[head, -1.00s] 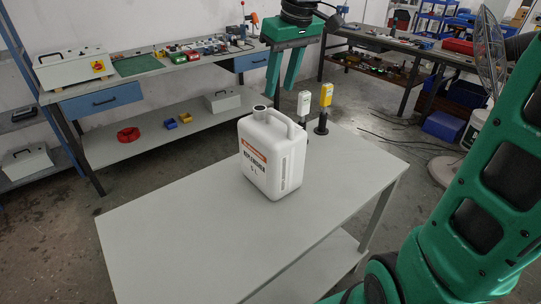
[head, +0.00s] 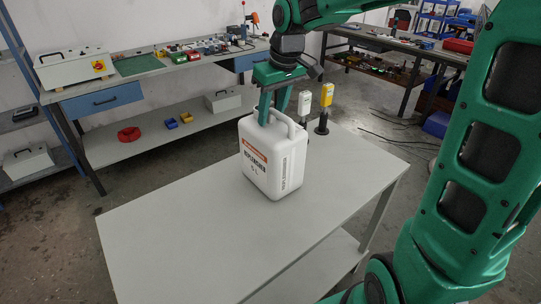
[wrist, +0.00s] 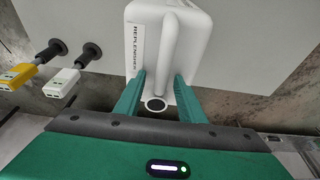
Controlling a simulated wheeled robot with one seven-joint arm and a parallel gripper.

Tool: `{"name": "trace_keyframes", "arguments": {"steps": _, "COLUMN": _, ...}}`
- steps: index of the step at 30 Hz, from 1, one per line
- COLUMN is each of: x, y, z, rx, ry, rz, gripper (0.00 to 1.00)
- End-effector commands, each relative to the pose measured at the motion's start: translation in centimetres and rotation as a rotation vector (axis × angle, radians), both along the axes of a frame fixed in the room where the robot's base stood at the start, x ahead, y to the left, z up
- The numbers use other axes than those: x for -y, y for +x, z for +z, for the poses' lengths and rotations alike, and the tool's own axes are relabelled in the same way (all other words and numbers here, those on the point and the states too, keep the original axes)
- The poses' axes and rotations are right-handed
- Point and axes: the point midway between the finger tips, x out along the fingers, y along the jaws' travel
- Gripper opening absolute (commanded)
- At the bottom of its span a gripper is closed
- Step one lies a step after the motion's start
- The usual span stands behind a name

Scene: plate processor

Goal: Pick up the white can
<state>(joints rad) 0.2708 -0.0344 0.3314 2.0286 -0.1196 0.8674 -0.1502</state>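The white can (head: 272,160) stands upright on the grey table, with an orange and black label on its front. It also shows in the wrist view (wrist: 190,50), with its handle running down the middle and the round cap opening near my gripper. My gripper (head: 272,112) is at the top of the can in the head view. In the wrist view its two green fingers (wrist: 157,95) are apart, one on each side of the handle's end and the cap. I cannot tell whether either finger touches the can. The cap is hidden in the head view.
The grey table (head: 190,245) is bare around the can. A white device (head: 305,105) and a yellow device (head: 325,97) stand on dark posts just behind the can. A workbench (head: 150,80) with boxes runs along the back wall.

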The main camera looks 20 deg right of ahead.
Motion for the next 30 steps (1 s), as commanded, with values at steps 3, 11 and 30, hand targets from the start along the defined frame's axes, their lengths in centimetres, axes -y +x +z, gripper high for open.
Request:
{"name": "trace_keyframes", "arguments": {"steps": 3, "x": 0.01, "y": 0.01, "z": 0.02, "rx": 0.001, "ry": 0.0, "rz": 0.0, "gripper": 0.36}}
{"name": "trace_keyframes", "arguments": {"steps": 11, "x": 0.03, "y": 0.01, "z": 0.05, "rx": 0.001, "ry": 0.0, "rz": 0.0, "gripper": 0.0}}
{"name": "trace_keyframes", "arguments": {"steps": 30, "x": 0.04, "y": 0.02, "z": 0.09, "rx": 0.001, "ry": -0.001, "rz": 0.0, "gripper": 0.0}}
